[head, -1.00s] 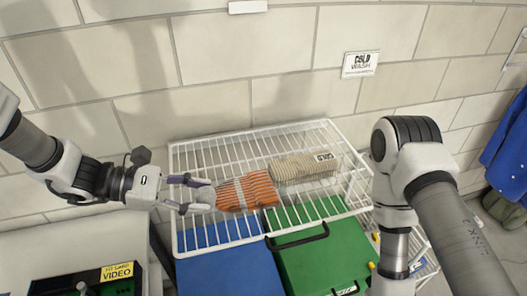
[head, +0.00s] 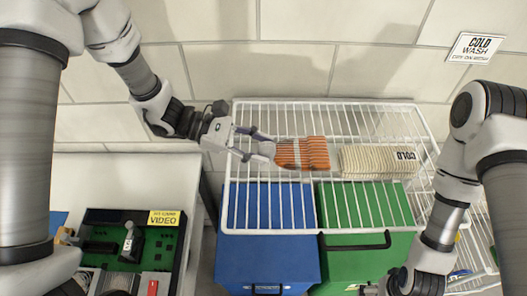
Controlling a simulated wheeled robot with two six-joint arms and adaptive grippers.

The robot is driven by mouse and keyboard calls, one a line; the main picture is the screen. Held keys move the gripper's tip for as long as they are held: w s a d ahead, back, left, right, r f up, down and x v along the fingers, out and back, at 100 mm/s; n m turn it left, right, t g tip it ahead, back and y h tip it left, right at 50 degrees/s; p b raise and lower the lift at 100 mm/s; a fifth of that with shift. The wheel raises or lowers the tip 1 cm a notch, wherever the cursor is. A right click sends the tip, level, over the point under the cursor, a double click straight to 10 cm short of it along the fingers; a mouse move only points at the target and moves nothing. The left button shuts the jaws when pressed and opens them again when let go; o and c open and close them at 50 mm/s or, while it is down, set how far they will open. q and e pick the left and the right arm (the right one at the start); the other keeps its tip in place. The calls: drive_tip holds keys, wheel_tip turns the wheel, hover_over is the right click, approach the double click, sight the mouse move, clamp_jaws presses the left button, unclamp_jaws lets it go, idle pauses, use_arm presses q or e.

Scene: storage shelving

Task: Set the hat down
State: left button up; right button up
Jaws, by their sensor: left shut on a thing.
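The hat, an orange-and-grey striped knit piece (head: 306,153), is at the middle of the white wire shelf (head: 229,190). It appears to lie on the wires, though any small gap under it cannot be seen. My left gripper (head: 266,147) comes in from the left and is shut on the hat's left end. My right arm reaches down at the right, but its fingers do not show.
A beige ribbed knit item (head: 372,160) with a dark label lies just right of the hat. Blue (head: 265,255) and green (head: 375,262) bins stand below the shelf. The wires behind the hat are bare. A cluttered tray (head: 180,245) sits at lower left.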

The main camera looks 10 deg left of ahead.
sight(259, 167)
use_arm(q)
wheel_tip(259, 167, down, 3)
drive_tip(key=shift+s+r+p, duration=0.1)
drive_tip(key=shift+s+p, duration=0.05)
drive_tip(key=shift+p, duration=0.3)
drive_tip(key=shift+s+f, duration=0.1)
drive_tip(key=shift+f, duration=0.25)
drive_tip(key=o, duration=1.1)
drive_tip(key=shift+o, duration=0.2)
drive_tip(key=b+v, duration=0.2)
drive_tip(key=v, duration=0.9)
drive_tip(key=shift+a+r, duration=0.2)
drive_tip(key=shift+a, duration=0.15)
